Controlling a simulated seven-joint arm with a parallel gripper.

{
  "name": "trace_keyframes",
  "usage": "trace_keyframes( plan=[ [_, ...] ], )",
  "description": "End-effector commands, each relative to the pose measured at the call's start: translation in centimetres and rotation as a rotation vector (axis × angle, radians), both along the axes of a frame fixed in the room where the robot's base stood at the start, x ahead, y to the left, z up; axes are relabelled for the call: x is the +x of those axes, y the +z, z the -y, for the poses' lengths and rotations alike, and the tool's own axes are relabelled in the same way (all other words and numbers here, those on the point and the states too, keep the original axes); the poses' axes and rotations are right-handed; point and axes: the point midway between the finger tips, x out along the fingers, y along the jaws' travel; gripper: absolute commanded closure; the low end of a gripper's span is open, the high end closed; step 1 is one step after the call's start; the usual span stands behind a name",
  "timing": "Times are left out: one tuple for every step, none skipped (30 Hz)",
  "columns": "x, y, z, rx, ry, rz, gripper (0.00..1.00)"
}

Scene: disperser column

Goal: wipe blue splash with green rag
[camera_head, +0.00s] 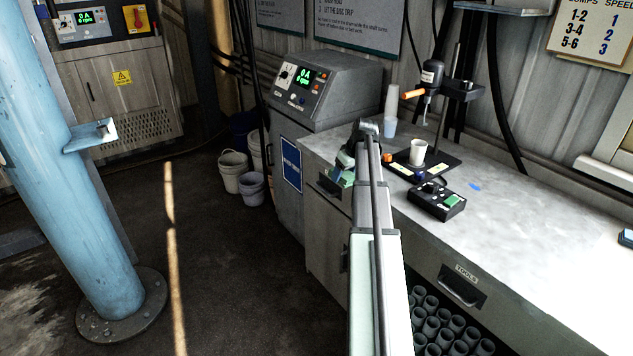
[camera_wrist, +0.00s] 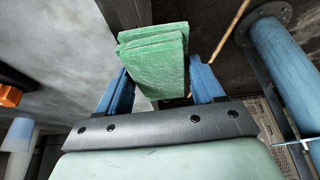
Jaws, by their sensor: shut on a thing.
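The green rag (camera_wrist: 153,62) is folded in layers and held between the two blue fingers of my gripper (camera_wrist: 160,88) in the wrist view. In the head view a bit of the green rag (camera_head: 347,179) shows beside my gripper (camera_head: 343,172), near the front left corner of the workbench, partly hidden by my arm. The blue splash (camera_head: 474,186) is a small blue spot on the grey bench top, right of the control box. The rag is apart from the splash, to its left.
The workbench (camera_head: 540,235) holds a black control box (camera_head: 436,199), a disperser stand (camera_head: 452,90) with a white cup (camera_head: 417,152) on its base, and stacked clear cups (camera_head: 391,110). A grey console (camera_head: 325,88) stands behind. The bench top right of the splash is mostly clear.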

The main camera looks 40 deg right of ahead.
Motion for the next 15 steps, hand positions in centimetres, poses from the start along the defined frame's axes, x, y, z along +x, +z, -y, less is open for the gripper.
trace_keyframes(
  plan=[
    [-0.6, 0.4, 2.0, 0.000, -0.003, 0.001, 0.57],
    [-1.0, 0.6, 2.9, 0.000, -0.002, 0.001, 0.57],
    [-1.6, 0.8, 4.1, -0.001, 0.000, 0.001, 0.57],
    [-2.1, 1.0, 5.0, -0.001, 0.001, 0.001, 0.57],
    [-2.6, 1.2, 5.9, -0.001, 0.003, 0.001, 0.57],
    [-3.2, 1.4, 7.2, -0.001, 0.004, 0.001, 0.57],
    [-3.7, 1.6, 8.1, -0.001, 0.006, 0.001, 0.57],
    [-4.3, 1.8, 9.1, 0.000, 0.006, 0.002, 0.57],
    [-5.1, 2.1, 10.3, 0.000, 0.009, 0.001, 0.57],
    [-5.7, 2.3, 11.3, 0.000, 0.010, 0.001, 0.57],
    [-6.3, 2.5, 12.2, 0.000, 0.012, 0.001, 0.57],
    [-7.1, 2.7, 13.4, -0.001, 0.014, 0.001, 0.57],
    [-7.7, 2.9, 14.3, -0.001, 0.016, 0.001, 0.57],
    [-8.3, 3.1, 15.1, -0.001, 0.017, 0.000, 0.57],
    [-9.1, 3.3, 16.2, 0.000, 0.018, 0.001, 0.57]
  ],
)
